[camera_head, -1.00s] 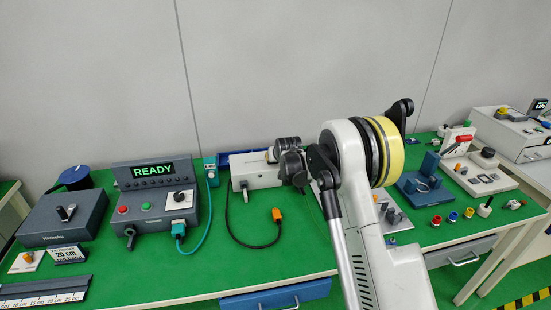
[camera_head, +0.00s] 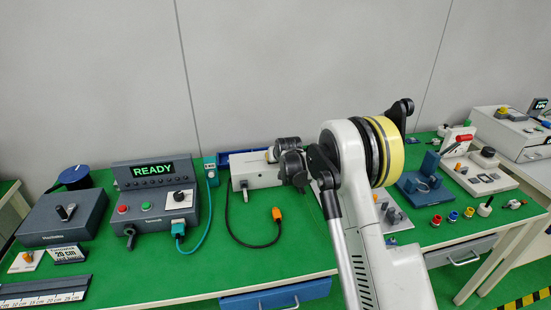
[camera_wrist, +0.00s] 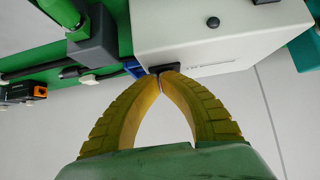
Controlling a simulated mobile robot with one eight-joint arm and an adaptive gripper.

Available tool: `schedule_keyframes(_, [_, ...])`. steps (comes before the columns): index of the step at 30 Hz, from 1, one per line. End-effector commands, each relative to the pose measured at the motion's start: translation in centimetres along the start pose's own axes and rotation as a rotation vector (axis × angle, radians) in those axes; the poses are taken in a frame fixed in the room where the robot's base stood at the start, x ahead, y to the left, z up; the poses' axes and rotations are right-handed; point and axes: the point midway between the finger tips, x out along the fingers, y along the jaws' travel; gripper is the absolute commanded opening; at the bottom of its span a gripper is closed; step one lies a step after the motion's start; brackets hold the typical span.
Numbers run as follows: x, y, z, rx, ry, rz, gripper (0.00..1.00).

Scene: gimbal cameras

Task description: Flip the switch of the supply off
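The supply is a white box (camera_head: 262,172) at the back of the green table, partly hidden behind my arm in the head view. In the wrist view the white box (camera_wrist: 215,45) fills the upper right. A small black part (camera_wrist: 155,71), perhaps its switch, lies at the box's lower edge, right by my fingertips. My gripper (camera_wrist: 165,75) has yellow-green curved fingers whose tips meet, with nothing seen between them. I cannot tell whether the tips touch the black part, or which way the switch is set. In the head view the fingers are hidden.
A dark terminal (camera_head: 150,212) reading READY stands left of the supply, with a teal cable. A black cable with an orange plug (camera_head: 277,214) lies in front of the supply. A blue fixture (camera_head: 420,186) and small coloured parts are at the right.

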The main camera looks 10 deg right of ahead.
Motion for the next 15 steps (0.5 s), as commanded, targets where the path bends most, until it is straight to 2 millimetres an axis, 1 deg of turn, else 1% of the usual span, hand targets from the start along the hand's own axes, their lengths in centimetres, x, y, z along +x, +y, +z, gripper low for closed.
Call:
schedule_keyframes(9, [-0.9, 0.0, -1.1, 0.000, 0.000, 0.000, 0.00])
schedule_keyframes(15, [-1.0, 0.0, -1.2, 0.000, 0.000, 0.000, 0.00])
